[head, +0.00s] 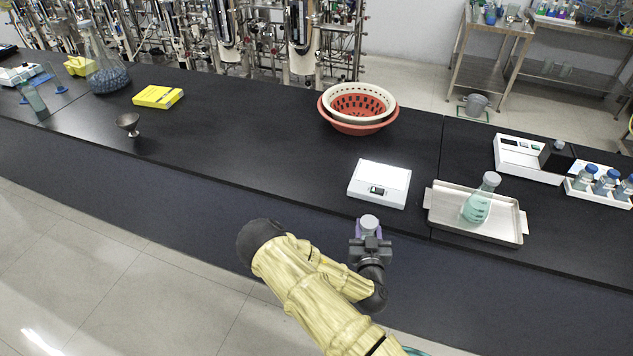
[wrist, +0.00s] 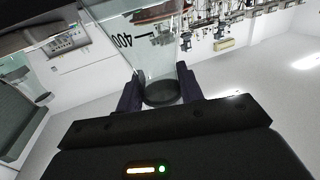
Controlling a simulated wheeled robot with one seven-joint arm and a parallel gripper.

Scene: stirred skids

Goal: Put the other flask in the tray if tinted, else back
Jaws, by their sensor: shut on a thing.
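My gripper (head: 370,243) is shut on a flask (head: 369,223), in front of the bench's near edge. In the head view only the flask's grey top shows above the purple fingers. In the wrist view, the gripper (wrist: 160,92) grips the neck of this clear glass flask (wrist: 150,55), which bears a 400 mark. No coloured liquid shows in the visible part; the rest is cut off. Another flask (head: 477,206) with teal liquid stands in the metal tray (head: 511,234) on the bench.
A white scale (head: 380,181) sits left of the tray. Red and white baskets (head: 358,127) stand behind it. A white instrument (head: 520,163) and a rack of blue-capped bottles (head: 590,186) are at right.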

